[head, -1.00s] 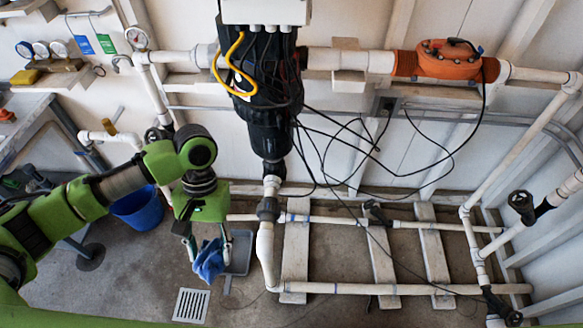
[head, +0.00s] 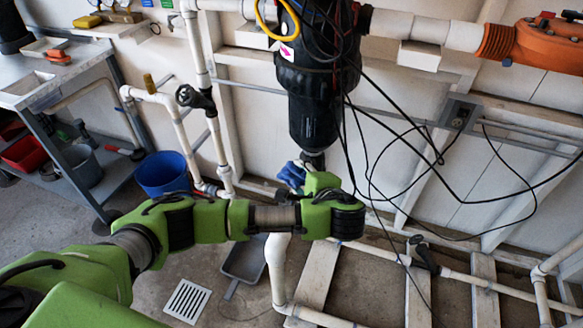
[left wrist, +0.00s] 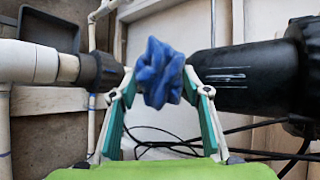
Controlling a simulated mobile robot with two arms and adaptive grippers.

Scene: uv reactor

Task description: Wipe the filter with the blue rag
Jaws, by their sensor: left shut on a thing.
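The black filter housing (head: 315,105) hangs upright on the pipework at the top centre of the head view. In the left wrist view the black housing (left wrist: 240,78) lies sideways at the right. My left gripper (head: 300,168) is just below the housing's lower end, largely hidden behind my own arm. In the left wrist view it is shut on the crumpled blue rag (left wrist: 160,73), which sticks out between the fingertips. The rag (head: 290,175) also shows beside my wrist in the head view. The rag is close to the housing's end; I cannot tell whether they touch. My right gripper is out of view.
Black cables (head: 400,125) hang loosely right of the housing. White pipes run along the wall and floor. An orange device (head: 548,42) is at the upper right. A blue bucket (head: 162,175) and a grey bench (head: 45,85) stand left. A grey tray (head: 243,260) lies below.

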